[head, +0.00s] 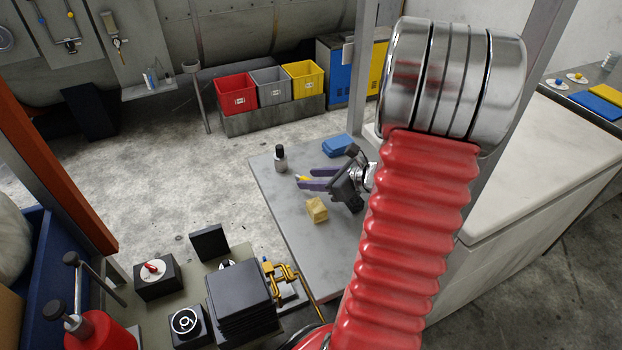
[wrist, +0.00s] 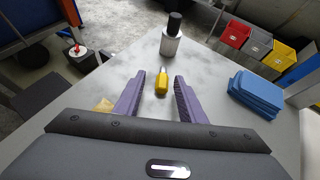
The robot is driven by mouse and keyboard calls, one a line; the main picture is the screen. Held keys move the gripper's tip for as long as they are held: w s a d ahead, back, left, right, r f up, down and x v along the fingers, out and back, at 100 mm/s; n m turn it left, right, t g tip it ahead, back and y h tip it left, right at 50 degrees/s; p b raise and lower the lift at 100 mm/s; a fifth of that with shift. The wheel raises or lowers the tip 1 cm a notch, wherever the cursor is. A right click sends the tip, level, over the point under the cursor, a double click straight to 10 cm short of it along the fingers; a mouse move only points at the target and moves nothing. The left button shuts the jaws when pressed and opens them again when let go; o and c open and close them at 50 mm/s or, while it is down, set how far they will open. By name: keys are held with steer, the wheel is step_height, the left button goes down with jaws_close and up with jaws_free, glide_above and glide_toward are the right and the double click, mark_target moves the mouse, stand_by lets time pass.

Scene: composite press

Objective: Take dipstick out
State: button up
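My gripper (head: 304,180) has two purple fingers and is over the grey table. In the wrist view its fingers (wrist: 158,82) stand apart. A small yellow-handled thing (wrist: 161,84) with a thin grey end shows between them, with a gap on both sides. I cannot tell whether it lies on the table or how far below the fingers it is. It also shows by the fingertips in the head view (head: 303,178). I cannot tell for sure that it is the dipstick, and no other thing is clearly one.
On the grey table (head: 268,185) stand a black-capped bottle (head: 280,159), blue folded cloths (head: 337,145) and a yellow block (head: 317,210). A black finned unit with brass pipes (head: 287,272) is at the lower middle. Red, grey and yellow bins (head: 272,88) stand behind.

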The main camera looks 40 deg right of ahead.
steer(key=v, duration=1.2)
steer(key=shift+s, duration=0.3)
steer(key=w+a+r+n+g+y, duration=0.1)
steer(key=a+n+g, duration=0.2)
steer(key=a+n, duration=0.6)
steer(key=w+a+r+n+g+y, duration=0.1)
steer(key=a+r+n+g, duration=0.15)
steer(key=a+n, duration=0.65)
steer(key=s+a+r+n+h, duration=0.2)
steer(key=a+n, duration=0.5)
steer(key=s+a+r+n+h, duration=0.2)
steer(key=a+r+n, duration=0.1)
steer(key=a+n, duration=0.4)
steer(key=shift+s+r+n+h, duration=0.2)
steer(key=shift+r+n+h, duration=0.1)
steer(key=shift+n, duration=0.4)
